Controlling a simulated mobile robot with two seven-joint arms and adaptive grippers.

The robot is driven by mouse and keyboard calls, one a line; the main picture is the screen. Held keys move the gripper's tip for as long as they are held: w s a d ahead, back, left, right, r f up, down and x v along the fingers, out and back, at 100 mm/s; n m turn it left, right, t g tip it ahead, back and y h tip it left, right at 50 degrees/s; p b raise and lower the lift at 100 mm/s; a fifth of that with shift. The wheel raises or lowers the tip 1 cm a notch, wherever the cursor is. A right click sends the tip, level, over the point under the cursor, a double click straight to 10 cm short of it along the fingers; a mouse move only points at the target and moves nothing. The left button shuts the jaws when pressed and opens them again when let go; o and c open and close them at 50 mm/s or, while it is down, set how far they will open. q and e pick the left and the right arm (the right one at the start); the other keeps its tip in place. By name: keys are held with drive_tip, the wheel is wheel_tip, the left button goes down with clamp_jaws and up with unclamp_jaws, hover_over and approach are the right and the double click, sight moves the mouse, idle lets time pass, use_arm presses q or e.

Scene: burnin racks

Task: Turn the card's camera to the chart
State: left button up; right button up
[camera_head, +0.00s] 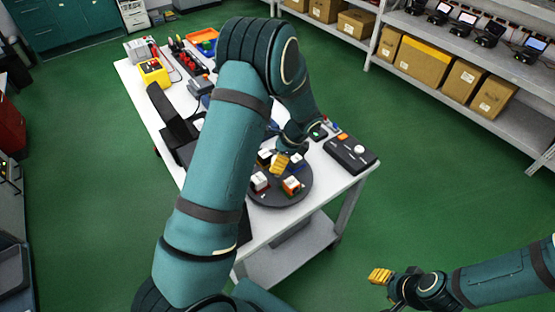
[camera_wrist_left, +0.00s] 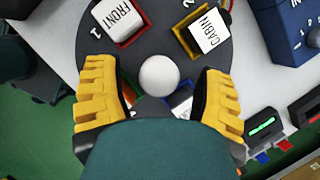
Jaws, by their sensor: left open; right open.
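A dark round turntable (camera_head: 276,201) stands at the near end of the white table and carries several small camera blocks. In the left wrist view, a white block marked FRONT (camera_wrist_left: 119,18) sits in a red frame and one marked CABIN (camera_wrist_left: 209,32) in a yellow frame. A white round knob (camera_wrist_left: 159,74) is at the turntable's middle. My left gripper (camera_head: 281,163) is open above the turntable, its yellow fingers on either side of the knob; contact cannot be told. Two further blocks are partly hidden behind it. My right gripper (camera_head: 380,276) is open and empty, away from the table. I cannot identify the card or chart.
A dark control box (camera_head: 351,155) with an orange button and a small green-lit device (camera_head: 318,132) stand beside the turntable. A black panel (camera_head: 172,113), a yellow device (camera_head: 154,72) and an orange tray (camera_head: 203,38) are farther back. Shelves with boxes (camera_head: 424,60) stand at right.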

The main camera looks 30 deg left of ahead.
use_arm(q)
drive_tip(key=shift+a+f, duration=0.1)
drive_tip(key=shift+f, duration=0.15)
clamp_jaws()
